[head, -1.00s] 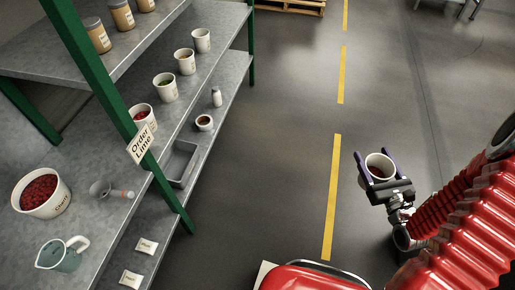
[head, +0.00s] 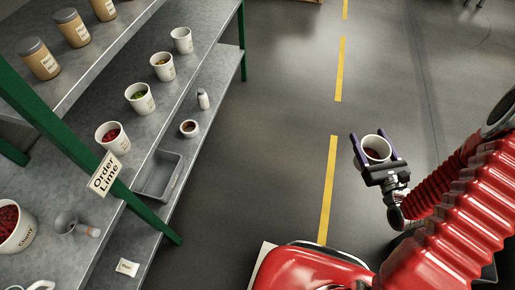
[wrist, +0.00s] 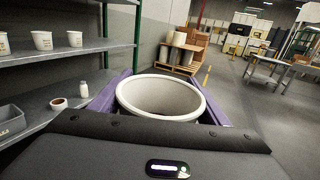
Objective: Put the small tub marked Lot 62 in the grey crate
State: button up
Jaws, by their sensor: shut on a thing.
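The grey crate (head: 145,192) is empty and stands on the lower shelf at the left, well away from my gripper. The crate also shows partly at the left edge of the wrist view (wrist: 10,120).
Several white tubs (head: 140,98) stand on the shelf above the crate. A small brown-filled cup (head: 189,129) and a white bottle (head: 203,99) stand beyond the crate. A green post with an Order Lime sign (head: 106,175) rises in front of the shelf. The floor between is clear.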

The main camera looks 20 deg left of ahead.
aim_at(166, 181)
jog(key=z, duration=0.1)
jog(key=i, duration=1.25)
jog(key=u, duration=1.35)
jog(key=i, duration=0.2)
jog(key=u, duration=2.1)
